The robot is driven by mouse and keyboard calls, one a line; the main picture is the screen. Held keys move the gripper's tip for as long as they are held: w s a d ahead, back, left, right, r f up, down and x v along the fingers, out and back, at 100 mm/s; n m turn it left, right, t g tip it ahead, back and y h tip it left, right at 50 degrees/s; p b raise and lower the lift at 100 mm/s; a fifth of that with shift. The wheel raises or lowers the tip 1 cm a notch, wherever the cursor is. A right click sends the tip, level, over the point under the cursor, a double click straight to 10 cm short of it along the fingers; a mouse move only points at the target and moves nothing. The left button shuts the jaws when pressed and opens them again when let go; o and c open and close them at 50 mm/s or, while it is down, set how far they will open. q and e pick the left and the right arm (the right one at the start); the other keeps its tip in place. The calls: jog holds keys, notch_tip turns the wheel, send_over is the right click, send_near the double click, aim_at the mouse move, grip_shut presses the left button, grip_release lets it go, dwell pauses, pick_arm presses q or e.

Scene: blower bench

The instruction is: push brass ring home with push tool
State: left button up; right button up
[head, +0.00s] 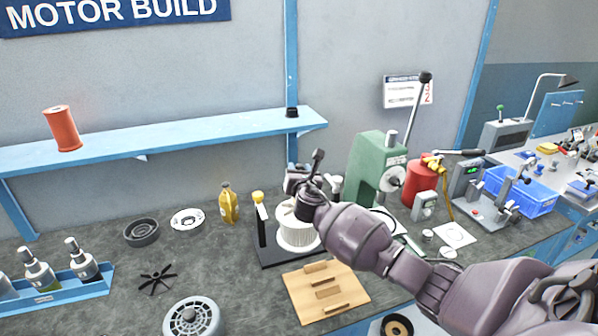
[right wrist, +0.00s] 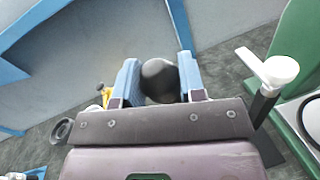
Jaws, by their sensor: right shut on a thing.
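My right gripper (head: 296,180) is above the white ribbed housing (head: 297,233), which stands upright on a black fixture. In the right wrist view its two blue fingers (right wrist: 160,82) are closed on a dark rounded thing (right wrist: 159,80), which looks like the knob of the push tool. The rest of the tool is hidden, and I cannot tell whether it touches the housing. The brass ring cannot be made out; the arm and gripper cover part of the housing's top. My left gripper is not in view.
A green press (head: 372,165) stands right behind. A yellow bottle (head: 229,203) stands to the left.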

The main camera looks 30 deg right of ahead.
jog(key=shift+f+b, duration=0.3)
jog(key=shift+f, duration=0.25)
dwell(0.9)
jog(key=shift+r+p, duration=2.4)
jog(key=shift+p, duration=0.15)
jog(key=shift+r, duration=1.15)
